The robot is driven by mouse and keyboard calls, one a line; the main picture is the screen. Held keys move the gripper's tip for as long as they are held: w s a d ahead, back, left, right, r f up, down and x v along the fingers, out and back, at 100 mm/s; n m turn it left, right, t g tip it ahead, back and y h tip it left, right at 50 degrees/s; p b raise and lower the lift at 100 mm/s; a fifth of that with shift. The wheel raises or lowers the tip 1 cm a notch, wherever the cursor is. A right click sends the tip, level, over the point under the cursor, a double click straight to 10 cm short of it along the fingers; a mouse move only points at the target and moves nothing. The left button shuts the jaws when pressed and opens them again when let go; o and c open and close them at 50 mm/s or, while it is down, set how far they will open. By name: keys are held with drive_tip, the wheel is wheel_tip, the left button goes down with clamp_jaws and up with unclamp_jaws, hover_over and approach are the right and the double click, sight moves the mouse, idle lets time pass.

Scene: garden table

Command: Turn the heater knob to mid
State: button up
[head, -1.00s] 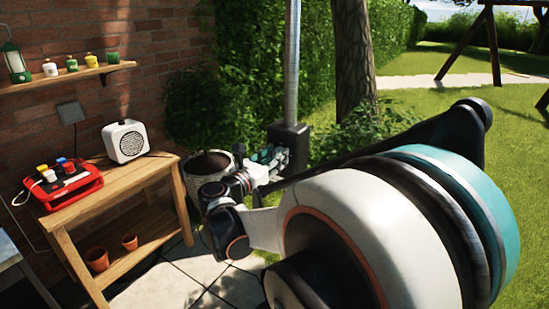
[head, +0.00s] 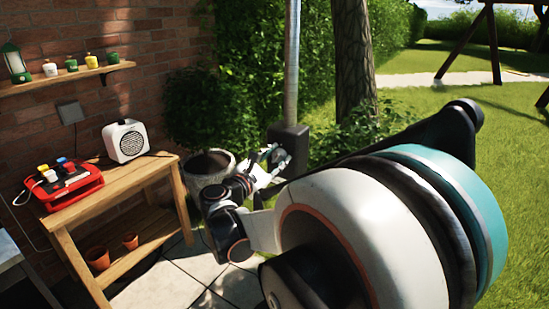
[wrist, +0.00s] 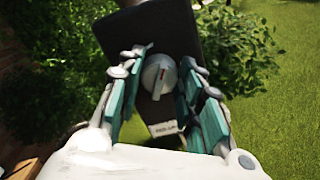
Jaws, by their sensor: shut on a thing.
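The heater is a dark box (head: 289,140) at the foot of a metal pole, and its front face fills the upper middle of the wrist view (wrist: 150,35). In the head view my gripper (head: 272,158) is at the heater, and the knob is hidden there. A small pale label (wrist: 166,128) sits below the knob, too blurred to read.
A wooden bench (head: 140,190) at left carries a red case (head: 72,190) and a white radio (head: 125,141). A tree trunk (head: 353,60) stands behind right. Open lawn lies to the right.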

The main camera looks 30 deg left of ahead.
drive_tip(key=m, duration=0.7)
drive_tip(key=shift+f+p, duration=0.1)
drive_tip(key=shift+p, duration=0.25)
drive_tip(key=m, duration=0.4)
drive_tip(key=shift+d+f, duration=0.1)
drive_tip(key=m, duration=0.3)
drive_tip(key=shift+m, duration=0.3)
drive_tip(key=m, duration=0.3)
drive_tip(key=shift+f+m, duration=0.1)
drive_tip(key=shift+m, duration=0.2)
drive_tip(key=m, duration=0.3)
drive_tip(key=shift+f+m, duration=0.1)
drive_tip(key=shift+m, duration=0.2)
drive_tip(key=m, duration=0.6)
drive_tip(key=shift+p, duration=0.3)
drive_tip(key=shift+f, duration=0.1)
